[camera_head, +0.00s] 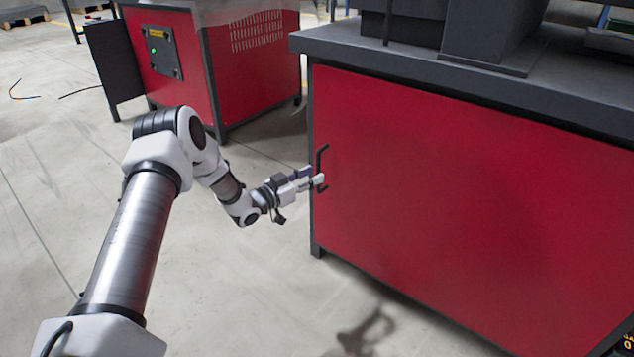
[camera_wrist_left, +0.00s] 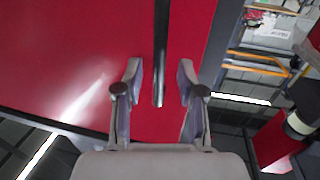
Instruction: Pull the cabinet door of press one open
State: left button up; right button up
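The cabinet door of press one (camera_head: 450,200) is a large red panel, and it looks shut in its dark frame. Its dark upright handle (camera_head: 321,155) is near the door's left edge. In the left wrist view the handle (camera_wrist_left: 161,55) runs down between the two fingers. My left gripper (camera_head: 315,181) is at the handle's lower part. In the left wrist view the left gripper (camera_wrist_left: 159,80) is open, with a finger on each side of the bar and gaps visible on both sides. My right gripper is not in view.
A dark worktop (camera_head: 420,65) with machine parts lies above the door. Another red cabinet (camera_head: 235,65), with a dark open panel (camera_head: 112,65) at its left, stands behind at the left. The grey floor (camera_head: 250,290) before the door is clear.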

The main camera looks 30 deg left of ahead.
pick_arm(q)
jog(key=shift+f+b+x, duration=0.2)
jog(key=shift+b+x, duration=0.2)
jog(key=shift+x, duration=0.85)
jog(key=shift+w+r, duration=0.15)
jog(key=shift+w, duration=0.05)
grip_shut()
